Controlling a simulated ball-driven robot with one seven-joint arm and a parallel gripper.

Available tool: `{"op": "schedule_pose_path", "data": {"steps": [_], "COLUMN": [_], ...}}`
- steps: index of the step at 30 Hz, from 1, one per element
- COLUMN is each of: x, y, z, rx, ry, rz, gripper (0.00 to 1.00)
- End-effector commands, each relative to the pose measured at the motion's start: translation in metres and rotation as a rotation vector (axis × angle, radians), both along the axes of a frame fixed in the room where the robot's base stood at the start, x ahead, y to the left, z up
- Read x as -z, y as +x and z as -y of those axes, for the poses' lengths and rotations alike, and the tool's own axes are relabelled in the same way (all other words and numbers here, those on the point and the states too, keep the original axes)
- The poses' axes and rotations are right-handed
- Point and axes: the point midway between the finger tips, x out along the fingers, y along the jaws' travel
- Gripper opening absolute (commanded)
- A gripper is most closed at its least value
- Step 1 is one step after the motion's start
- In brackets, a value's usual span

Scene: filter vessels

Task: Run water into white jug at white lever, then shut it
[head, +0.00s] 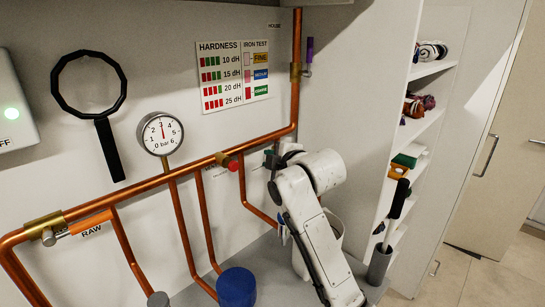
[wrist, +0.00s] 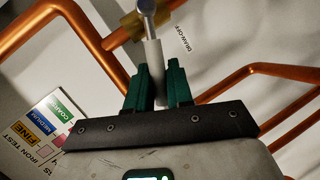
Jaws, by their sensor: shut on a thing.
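The white lever (wrist: 152,52) runs from a brass valve (wrist: 131,27) on a copper pipe in the wrist view, beside the label DRAW-OFF. My gripper (wrist: 158,72) has its dark green fingers on both sides of the lever and is shut on it. In the head view my gripper (head: 271,160) is at the pipe, right of the red knob, and the lever is hidden there. A white rounded vessel, seemingly the white jug (head: 334,228), shows partly behind my arm. Its mouth and any water are hidden.
An orange lever (head: 91,223) marked RAW and a red knob (head: 233,166) sit on the copper pipe (head: 135,188). A purple lever (head: 309,50) is higher up. A blue cylinder (head: 236,287) stands below, and a shelf unit (head: 427,68) is at right.

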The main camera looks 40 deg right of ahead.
Motion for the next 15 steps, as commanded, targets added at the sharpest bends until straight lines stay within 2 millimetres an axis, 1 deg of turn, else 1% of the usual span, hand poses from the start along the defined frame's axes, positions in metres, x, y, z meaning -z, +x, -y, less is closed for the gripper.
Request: {"op": "schedule_pose_path", "data": {"steps": [1,6,10,15], "x": [-0.0064,-0.0137,-0.0146,-0.0131], "y": [0.0,0.0001,-0.0002,-0.0003], "z": [0.0011,0.0048,0.0071,0.0079], "rx": [0.001,0.0,0.002,0.002], "ry": [0.028,0.138,0.201,0.224], "rz": [-0.003,-0.006,-0.009,-0.008], "gripper": [0.0,0.0,0.0,0.0]}}
